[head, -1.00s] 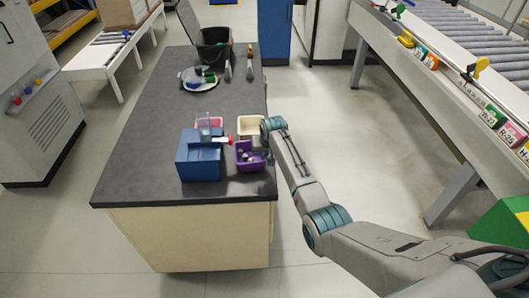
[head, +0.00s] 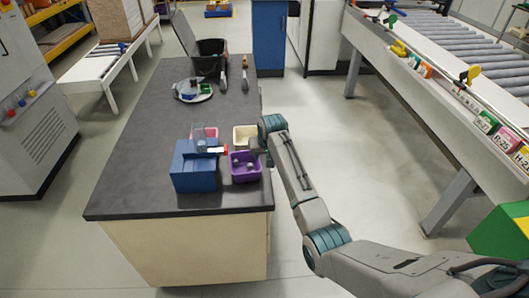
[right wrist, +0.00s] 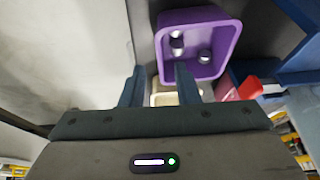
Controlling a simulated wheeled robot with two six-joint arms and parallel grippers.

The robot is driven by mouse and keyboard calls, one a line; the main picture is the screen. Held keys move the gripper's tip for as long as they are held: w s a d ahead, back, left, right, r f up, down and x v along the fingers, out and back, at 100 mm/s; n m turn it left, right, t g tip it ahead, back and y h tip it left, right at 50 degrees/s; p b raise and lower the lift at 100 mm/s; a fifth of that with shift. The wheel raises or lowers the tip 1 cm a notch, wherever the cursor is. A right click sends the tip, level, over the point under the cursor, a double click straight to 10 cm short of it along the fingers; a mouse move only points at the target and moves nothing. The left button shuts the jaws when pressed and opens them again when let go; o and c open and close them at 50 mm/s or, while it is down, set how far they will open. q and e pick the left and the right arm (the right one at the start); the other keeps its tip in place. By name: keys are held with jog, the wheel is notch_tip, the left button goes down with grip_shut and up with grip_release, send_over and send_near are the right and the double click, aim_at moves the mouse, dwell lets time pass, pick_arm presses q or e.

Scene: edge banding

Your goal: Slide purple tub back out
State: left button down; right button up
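The purple tub (head: 246,174) stands on the dark bench top at the right of the blue box (head: 195,172). It holds a few small grey metallic pieces. In the right wrist view the tub (right wrist: 226,62) fills the upper middle, just beyond my fingers. My right gripper (head: 260,150) is at the tub's far right corner, beside the cream tub (head: 243,131). In the right wrist view its two fingers (right wrist: 158,84) are spread with nothing held between them. One fingertip overlaps the purple tub's rim in the picture; I cannot tell whether it touches. My left gripper is not in view.
A pink tub (head: 208,133), a clear container (head: 199,138) and a red-and-white item (head: 218,150) crowd the space left of the tubs. A round tray (head: 193,91) and a black bin (head: 211,56) are farther back. The near bench strip is clear.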

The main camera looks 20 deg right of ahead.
jog(key=shift+b+v, duration=0.4)
jog(key=shift+v, duration=1.85)
